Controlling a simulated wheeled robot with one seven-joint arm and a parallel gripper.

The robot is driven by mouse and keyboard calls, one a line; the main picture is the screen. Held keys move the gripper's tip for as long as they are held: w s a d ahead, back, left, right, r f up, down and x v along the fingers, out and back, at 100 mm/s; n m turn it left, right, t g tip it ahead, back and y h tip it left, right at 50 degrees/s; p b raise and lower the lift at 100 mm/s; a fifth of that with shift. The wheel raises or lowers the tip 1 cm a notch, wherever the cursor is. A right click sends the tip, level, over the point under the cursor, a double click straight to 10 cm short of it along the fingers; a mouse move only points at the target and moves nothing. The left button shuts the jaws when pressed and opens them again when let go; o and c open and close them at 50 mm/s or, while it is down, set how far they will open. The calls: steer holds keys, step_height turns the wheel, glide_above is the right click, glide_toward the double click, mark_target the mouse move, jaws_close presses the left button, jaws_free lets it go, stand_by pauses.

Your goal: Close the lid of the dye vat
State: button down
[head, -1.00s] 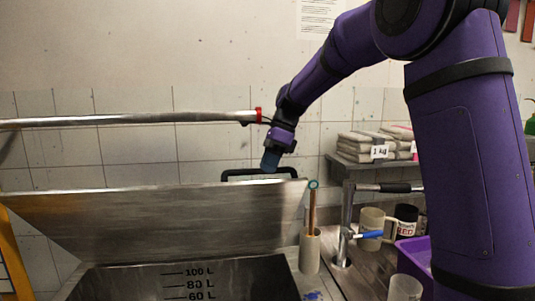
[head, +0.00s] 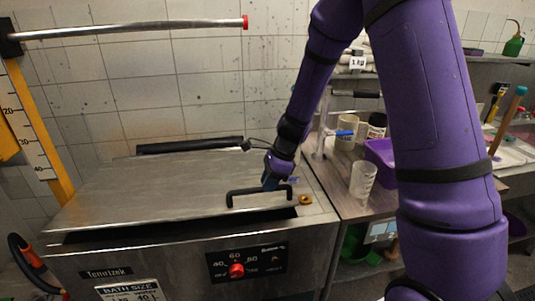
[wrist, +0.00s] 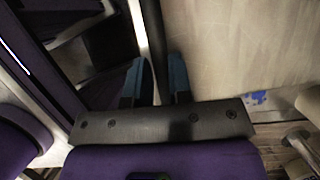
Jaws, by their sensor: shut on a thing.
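The dye vat (head: 170,262) is a steel box with a dial and a printed size label on its front. Its steel lid (head: 150,187) lies nearly flat over the top, slightly tilted, with a dark gap under its front edge. A black bar handle (head: 232,199) stands near the lid's front right. My gripper (head: 271,182) is at the right part of this handle. In the wrist view, the blue fingers of my gripper (wrist: 158,82) sit on either side of the dark handle bar (wrist: 150,40), shut on it. The vat's inside is mostly hidden.
A steel pipe with a red end (head: 150,29) runs above the lid. A yellow measuring post (head: 38,130) stands at the left. On the right counter are a clear beaker (head: 363,180), mugs (head: 347,131) and a purple bin (head: 381,156).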

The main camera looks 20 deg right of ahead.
mark_target(270, 206)
steer(key=s+f, duration=0.1)
steer(key=f, duration=0.1)
steer(key=s+f, duration=0.1)
steer(key=f, duration=0.1)
steer(key=s+a+f, duration=0.1)
steer(key=f, duration=0.2)
steer(key=shift+f, duration=0.8)
steer(key=c, duration=1.1)
jaws_free()
steer(key=shift+o, duration=0.2)
steer(key=shift+d+r, duration=0.1)
steer(key=shift+r, duration=0.05)
steer(key=shift+d+r, duration=0.1)
steer(key=shift+r, duration=0.15)
steer(key=shift+o, duration=0.4)
steer(key=v, duration=0.8)
steer(key=shift+w+d+r, duration=0.2)
steer(key=shift+r, duration=0.15)
steer(key=shift+o, duration=0.6)
steer(key=shift+s+d+r, duration=0.1)
steer(key=shift+d+r, duration=0.15)
steer(key=shift+r, duration=0.3)
